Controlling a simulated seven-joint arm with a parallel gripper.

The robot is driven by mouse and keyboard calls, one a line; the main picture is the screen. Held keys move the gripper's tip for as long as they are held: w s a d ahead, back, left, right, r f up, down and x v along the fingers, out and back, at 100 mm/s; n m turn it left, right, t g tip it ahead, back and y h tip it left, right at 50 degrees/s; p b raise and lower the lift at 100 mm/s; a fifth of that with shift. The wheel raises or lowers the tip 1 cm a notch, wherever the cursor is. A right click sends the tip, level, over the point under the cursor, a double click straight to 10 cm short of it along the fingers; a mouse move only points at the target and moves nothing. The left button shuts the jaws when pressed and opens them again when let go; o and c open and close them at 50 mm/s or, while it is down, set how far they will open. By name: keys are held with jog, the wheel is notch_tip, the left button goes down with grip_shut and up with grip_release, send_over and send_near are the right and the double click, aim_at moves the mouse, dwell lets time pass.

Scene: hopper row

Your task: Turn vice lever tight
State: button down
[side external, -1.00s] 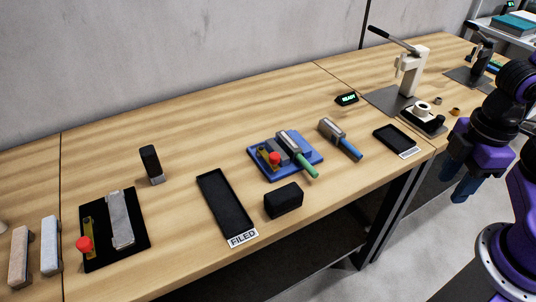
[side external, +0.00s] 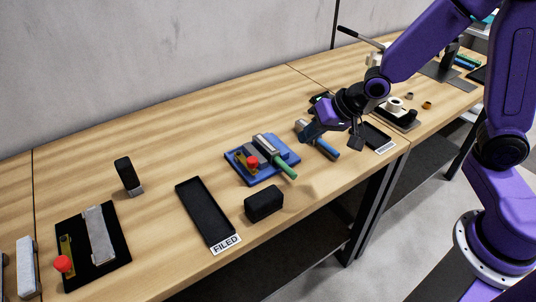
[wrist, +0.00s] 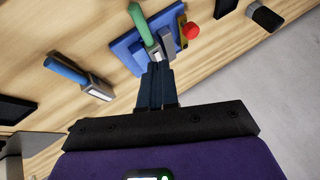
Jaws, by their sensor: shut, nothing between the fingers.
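The vice (side external: 266,163) is on a blue base plate in mid-table in the side view; it also shows at the top of the wrist view (wrist: 150,40). Its brass-coloured lever with a red knob (side external: 252,162) is at the vice's left end; the knob also shows in the wrist view (wrist: 191,30). A green-handled tool (side external: 285,171) lies across the vice. My gripper (side external: 309,137) is shut and empty, right of the vice and over the blue-handled tool. In the wrist view its fingertips (wrist: 155,68) point toward the vice and overlap its near edge; contact cannot be told.
A blue-handled tool (side external: 325,148) lies right of the vice, close to my gripper. A black block (side external: 263,203) and a black tray labelled FILED (side external: 205,212) are in front and left. A black tray (side external: 376,137) and a press (side external: 374,62) stand to the right. Bare wood lies behind the vice.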

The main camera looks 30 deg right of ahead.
jog(key=x, duration=1)
jog(key=shift+w, duration=0.2)
jog(key=shift+w+a, duration=0.2)
jog(key=shift+a, duration=0.35)
jog(key=shift+w+a, duration=0.2)
jog(key=shift+a, duration=0.35)
jog(key=shift+w+a, duration=0.25)
jog(key=shift+a, duration=0.55)
